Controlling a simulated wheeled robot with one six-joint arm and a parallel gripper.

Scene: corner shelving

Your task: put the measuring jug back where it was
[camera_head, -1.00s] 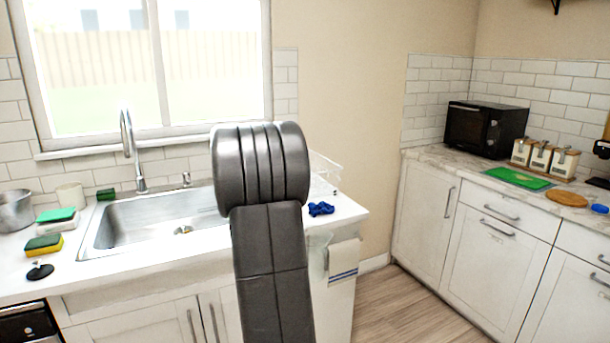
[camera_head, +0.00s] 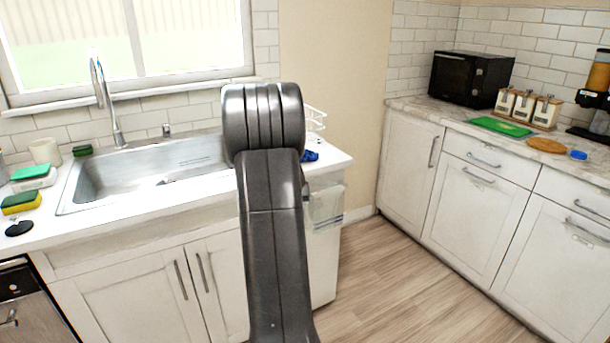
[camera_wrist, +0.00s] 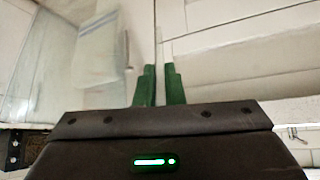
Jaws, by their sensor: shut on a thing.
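My gripper (camera_wrist: 159,88) shows in the wrist view as two green fingers close together with a narrow gap. It is shut on a thin part of something hard to make out. A clear, see-through shape (camera_head: 325,207), which looks like the measuring jug, shows just right of my arm in the camera_head view, in front of the towel on the counter's end. A clear area also shows left of the fingers in the wrist view, with the striped towel (camera_wrist: 98,50) behind. My arm hides the gripper in the camera_head view.
The sink (camera_head: 150,170) is at left, with sponges (camera_head: 22,202) beside it. A white rack (camera_head: 315,118) and a blue cloth (camera_head: 310,156) are behind my arm. The right counter (camera_head: 425,108) holds a microwave (camera_head: 470,78), green board (camera_head: 499,127) and canisters (camera_head: 526,107). The wooden floor between is clear.

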